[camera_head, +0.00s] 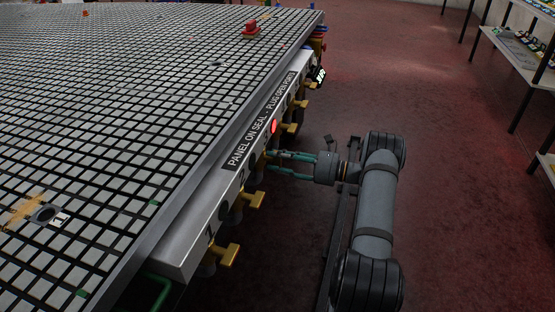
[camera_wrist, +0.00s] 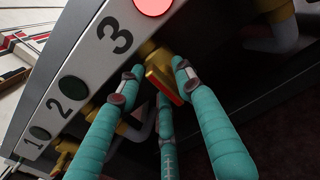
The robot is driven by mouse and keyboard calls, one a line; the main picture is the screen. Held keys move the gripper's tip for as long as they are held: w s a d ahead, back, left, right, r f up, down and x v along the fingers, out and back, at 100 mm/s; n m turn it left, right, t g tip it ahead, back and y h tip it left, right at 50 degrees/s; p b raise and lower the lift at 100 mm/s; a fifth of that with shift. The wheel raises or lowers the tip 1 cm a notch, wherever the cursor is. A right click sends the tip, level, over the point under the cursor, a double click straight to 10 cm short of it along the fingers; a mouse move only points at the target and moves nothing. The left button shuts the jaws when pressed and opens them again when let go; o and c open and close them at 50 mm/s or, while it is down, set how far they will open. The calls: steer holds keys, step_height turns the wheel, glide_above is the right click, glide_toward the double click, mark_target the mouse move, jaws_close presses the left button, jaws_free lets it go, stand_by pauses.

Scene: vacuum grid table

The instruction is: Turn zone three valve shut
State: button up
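The zone three valve's yellow handle (camera_wrist: 158,72), with a red strip on its end, sits below the number 3 on the panel in the wrist view. My gripper (camera_wrist: 158,76) has teal fingers on both sides of this handle, with a third finger below. The fingers are spread; a small gap shows on the left, and the right fingertip is very near or touching. In the head view my gripper (camera_head: 268,162) reaches the panel side from the right, and the handle is mostly hidden there. A red lamp (camera_wrist: 154,5) is lit by the number 3; it also shows in the head view (camera_head: 273,127).
Yellow handles of valve one (camera_head: 229,254), valve two (camera_head: 251,199) and a further valve (camera_head: 290,127) stick out along the panel. Lamps one and two are dark. The grid table (camera_head: 120,120) lies left. A red button (camera_head: 251,28) stands on it. Open floor lies right.

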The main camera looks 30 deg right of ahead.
steer(key=shift+c, duration=1.4)
jaws_close()
